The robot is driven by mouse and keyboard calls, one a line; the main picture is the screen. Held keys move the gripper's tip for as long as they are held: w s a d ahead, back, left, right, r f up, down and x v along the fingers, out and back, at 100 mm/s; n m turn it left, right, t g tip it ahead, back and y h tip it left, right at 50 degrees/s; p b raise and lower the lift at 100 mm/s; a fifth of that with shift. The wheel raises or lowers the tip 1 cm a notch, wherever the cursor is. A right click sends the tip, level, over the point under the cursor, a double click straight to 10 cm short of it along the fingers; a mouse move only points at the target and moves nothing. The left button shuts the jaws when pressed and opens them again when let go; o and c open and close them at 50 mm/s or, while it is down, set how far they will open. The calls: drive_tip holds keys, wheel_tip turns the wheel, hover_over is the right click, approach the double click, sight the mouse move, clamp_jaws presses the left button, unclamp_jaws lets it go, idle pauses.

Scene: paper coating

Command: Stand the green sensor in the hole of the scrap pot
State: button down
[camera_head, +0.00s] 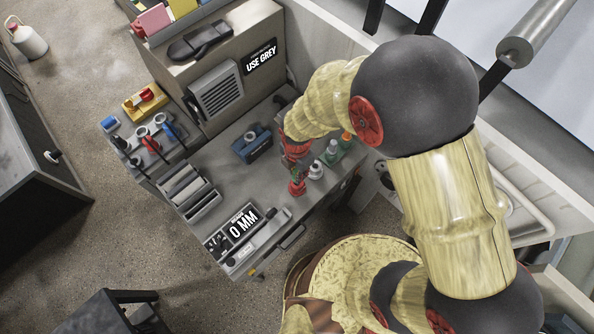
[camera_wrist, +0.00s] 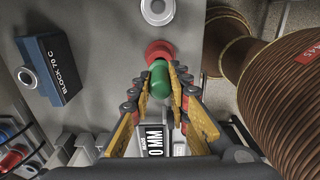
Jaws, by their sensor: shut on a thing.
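My gripper (camera_wrist: 164,84) is shut on the green sensor (camera_wrist: 160,76), which shows between the yellow-faced fingers in the wrist view. A round red pot (camera_wrist: 159,49) lies just beyond the sensor's far end, on the grey bench top. The red pot also shows in the head view (camera_head: 297,188), right below my gripper (camera_head: 295,172). No label shows that it is the scrap pot. The sensor overlaps the pot's near edge in the wrist view, and its hole is hidden. I cannot tell whether the sensor touches the pot or is in the hole.
A white-grey pot (camera_head: 316,171), a green-topped one (camera_head: 331,153) and an orange-topped one (camera_head: 346,139) stand close by. A blue block marked "BLOCK 70 C" (camera_wrist: 49,70) is to the left. A "0 MM" display (camera_head: 236,229) stands at the bench's front.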

drive_tip(key=shift+f+b, duration=1.1)
drive_tip(key=shift+f, duration=0.55)
drive_tip(key=c, duration=1.6)
unclamp_jaws()
drive_tip(key=shift+r, duration=0.15)
wheel_tip(320, 180, up, 12)
drive_tip(key=shift+f, duration=0.15)
